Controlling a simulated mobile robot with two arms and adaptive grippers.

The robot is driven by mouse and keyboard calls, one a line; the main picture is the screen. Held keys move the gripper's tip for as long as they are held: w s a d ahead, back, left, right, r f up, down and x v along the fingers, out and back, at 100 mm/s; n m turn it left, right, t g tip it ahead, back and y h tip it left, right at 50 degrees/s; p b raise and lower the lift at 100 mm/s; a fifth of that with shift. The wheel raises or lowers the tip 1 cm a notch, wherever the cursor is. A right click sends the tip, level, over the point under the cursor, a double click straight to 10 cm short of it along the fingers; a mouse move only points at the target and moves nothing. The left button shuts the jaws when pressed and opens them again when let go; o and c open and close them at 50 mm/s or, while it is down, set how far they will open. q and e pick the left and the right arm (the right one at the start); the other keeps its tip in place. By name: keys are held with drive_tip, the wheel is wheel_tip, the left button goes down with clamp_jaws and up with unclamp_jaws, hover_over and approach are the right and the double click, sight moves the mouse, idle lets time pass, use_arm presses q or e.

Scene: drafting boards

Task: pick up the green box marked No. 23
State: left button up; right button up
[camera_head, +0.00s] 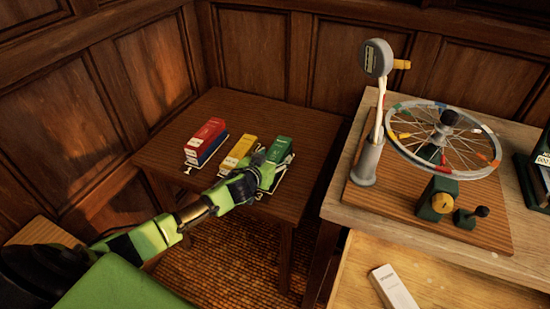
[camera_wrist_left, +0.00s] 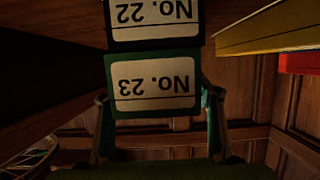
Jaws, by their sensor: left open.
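The green box marked No. 23 (camera_head: 279,149) is at the right of a row of boxes on the small dark wooden table (camera_head: 240,108). In the left wrist view, which is upside down, the green box (camera_wrist_left: 155,85) shows its white label and rests on a darker box marked No. 22 (camera_wrist_left: 155,20). My left gripper (camera_head: 263,170) is open, right in front of the green box. Its fingers (camera_wrist_left: 157,130) appear on either side of the box; contact cannot be told. My right gripper is not in view.
A wooden bench (camera_head: 385,215) with a spoked wheel (camera_head: 445,140) stands at right. Panelled walls close the corner behind.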

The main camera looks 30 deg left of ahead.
use_arm(q)
drive_tip(key=shift+w+f, duration=0.25)
drive_tip(key=shift+w, duration=0.35)
drive_tip(key=c, duration=1.4)
drive_tip(key=shift+r, duration=0.1)
